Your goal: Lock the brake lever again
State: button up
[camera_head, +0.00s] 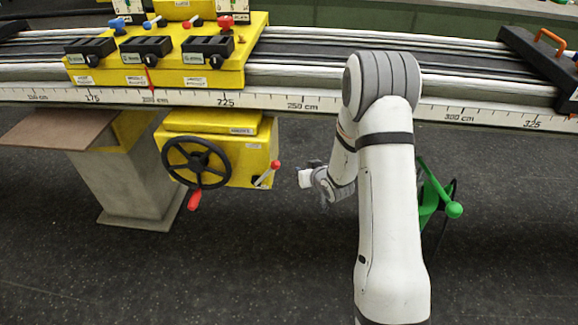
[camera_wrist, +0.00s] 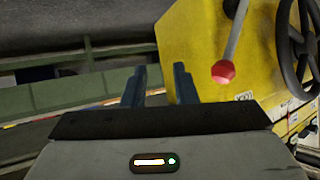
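The brake lever (camera_head: 268,173) is a short metal rod with a red knob on the right side of the yellow carriage box (camera_head: 228,160). In the head view it slants up to the right. In the wrist view the lever (camera_wrist: 236,38) stands right of the fingers, with its red knob (camera_wrist: 223,72) towards the bottom. My gripper (camera_head: 305,178) is right of the knob, apart from it. In the wrist view my gripper (camera_wrist: 158,82) has its two dark fingers parted, with nothing between them.
A black handwheel (camera_head: 197,163) with a red handle is on the box's front, left of the lever. Above runs the long rail with a centimetre scale (camera_head: 270,101). A green crank (camera_head: 437,200) is behind my arm. The dark floor below the box is clear.

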jog(key=d+f+m+h, duration=0.1)
jog(key=d, duration=0.1)
jog(key=w+d+f+m+g+h, duration=0.1)
jog(key=d+m, duration=0.1)
jog(key=d, duration=0.1)
jog(key=w+d+f+m+g+h, duration=0.1)
jog(key=d, duration=0.2)
jog(key=shift+d+f+m+h, duration=0.2)
jog(key=shift+f+m+h, duration=0.1)
jog(key=shift+f+m, duration=0.1)
jog(key=shift+c, duration=1.4)
jog(key=d+f+m+g, duration=0.1)
jog(key=d+m, duration=0.1)
jog(key=s+d+f+m+g, duration=0.1)
jog(key=m+g, duration=0.1)
jog(key=s+d+f+m+g, duration=0.1)
jog(key=d+m+g, duration=0.1)
jog(key=shift+d+f+m+h, duration=0.15)
jog(key=shift+d+m+h, duration=0.15)
jog(key=shift+d+h, duration=0.1)
grip_shut()
jog(key=w+a+r+m+g+y, duration=0.1)
jog(key=a+r+m+g+y, duration=0.15)
jog(key=r+m+y, duration=0.3)
jog(key=w+a+r+m+g+y, duration=0.1)
jog(key=a+r+m+y, duration=0.3)
jog(key=r+y, duration=0.3)
jog(key=a+r+b+x, duration=0.1)
jog(key=r+x, duration=0.1)
jog(key=x, duration=1.1)
